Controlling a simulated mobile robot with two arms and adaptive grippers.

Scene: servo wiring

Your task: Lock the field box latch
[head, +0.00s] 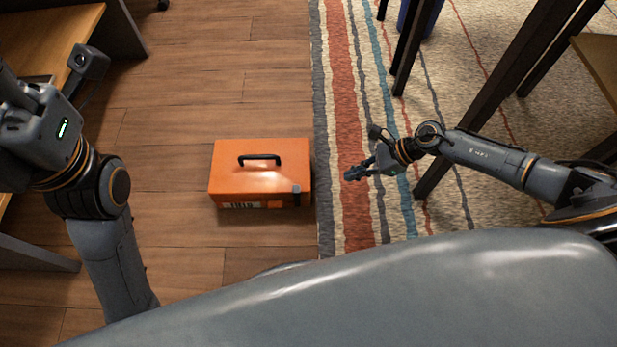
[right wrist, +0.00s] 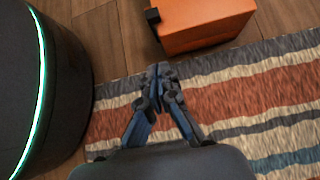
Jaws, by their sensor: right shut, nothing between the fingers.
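The field box (head: 236,180) is orange and closed, with a black handle on its lid. It stands on the wooden floor left of the rug. Its dark latch (head: 296,195) is at the right end of the front face. In the right wrist view the box (right wrist: 204,24) is at the top, with the latch (right wrist: 152,16) at its left corner. My right gripper (head: 350,174) is over the rug, right of the box and apart from it. It also shows in the right wrist view (right wrist: 158,70), shut and empty. My left arm is at the left; its gripper fingers are not visible.
A striped rug (head: 344,120) lies right of the box. Dark table legs (head: 487,118) stand on it near my right arm. A wooden desk (head: 52,45) is at the upper left. The floor around the box is clear.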

